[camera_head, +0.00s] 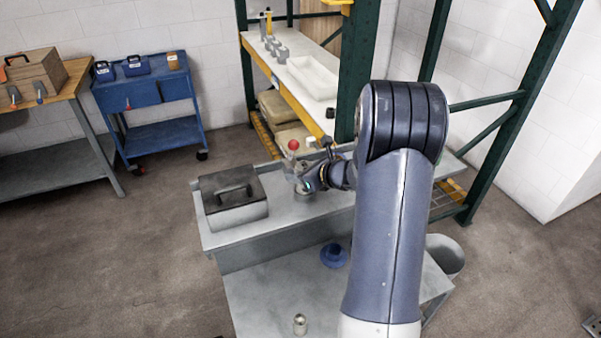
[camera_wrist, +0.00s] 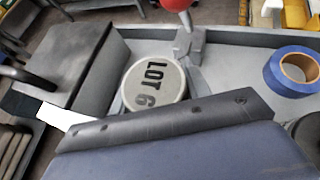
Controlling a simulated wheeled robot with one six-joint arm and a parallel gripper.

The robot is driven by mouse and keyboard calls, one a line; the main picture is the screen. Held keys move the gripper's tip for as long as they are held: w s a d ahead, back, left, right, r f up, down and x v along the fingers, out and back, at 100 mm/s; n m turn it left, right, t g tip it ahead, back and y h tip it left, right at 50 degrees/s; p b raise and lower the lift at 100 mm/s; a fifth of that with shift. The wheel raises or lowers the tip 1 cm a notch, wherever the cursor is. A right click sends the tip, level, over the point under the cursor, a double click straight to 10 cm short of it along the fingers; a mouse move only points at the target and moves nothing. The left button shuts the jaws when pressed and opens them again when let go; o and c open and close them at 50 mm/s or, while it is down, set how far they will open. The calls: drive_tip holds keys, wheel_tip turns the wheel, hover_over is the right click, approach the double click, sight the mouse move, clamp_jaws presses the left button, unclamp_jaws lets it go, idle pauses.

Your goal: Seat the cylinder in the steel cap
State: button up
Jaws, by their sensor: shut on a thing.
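A round piece with a pale top lettered LOT 6 (camera_wrist: 155,82) and a grey rim, which I take for the cylinder, shows in the wrist view. My gripper (camera_head: 304,188) is over the raised grey bench in the head view, shut on the cylinder. A dark bar in front of the wrist camera hides its near edge, and I cannot see the fingertips' contact. A metallic grey round part (camera_head: 303,196) shows just below the gripper. I cannot tell whether it is the cylinder or the steel cap. A small metal round piece (camera_head: 300,324) stands on the lower front table.
A grey box with a handle (camera_head: 233,203) stands left of the gripper. A red ball (camera_head: 293,145) on a grey base rises just behind it. A blue roll of tape (camera_wrist: 292,69) lies right in the wrist view. A blue round object (camera_head: 334,255) sits on the lower table.

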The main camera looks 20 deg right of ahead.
drive_tip(key=o, duration=0.8)
drive_tip(key=shift+f, duration=0.15)
drive_tip(key=o, duration=0.5)
drive_tip(key=shift+r, duration=0.25)
drive_tip(key=b+v, duration=0.1)
drive_tip(key=v, duration=1.1)
drive_tip(key=shift+f, duration=0.1)
